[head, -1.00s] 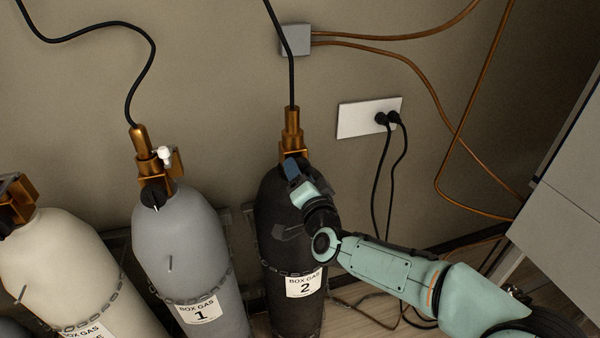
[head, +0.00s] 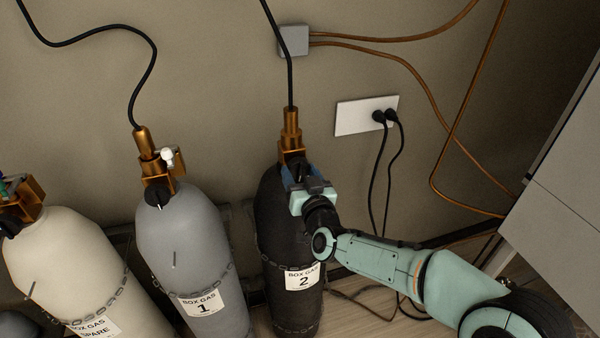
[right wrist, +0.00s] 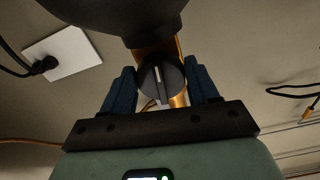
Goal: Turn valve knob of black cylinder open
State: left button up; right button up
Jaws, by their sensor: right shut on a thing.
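The black cylinder (head: 275,240), labelled BOX GAS 2, stands upright against the wall in the head view. Its brass valve (head: 291,125) is on top, with a black cable rising from it. The black valve knob (right wrist: 160,82) has a pale, near-vertical mark and sits between the two blue fingers in the right wrist view. My right gripper (head: 298,172) is at the front of the valve, shut on the knob. In the head view the gripper mostly hides the knob. My left gripper is not in view.
A grey cylinder (head: 185,245) labelled 1 and a cream spare cylinder (head: 65,265) stand to the left, chained. A wall socket (head: 355,117) with two plugs is right of the valve. A grey cabinet (head: 565,170) stands at the right.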

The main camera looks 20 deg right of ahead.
jog(key=shift+n, duration=0.3)
dwell(0.4)
jog(key=o, duration=1)
jog(key=shift+s, duration=0.1)
jog(key=s, duration=1.3)
jog(key=shift+s+d+b, duration=0.1)
jog(key=shift+d+b, duration=0.15)
jog(key=shift+b, duration=0.05)
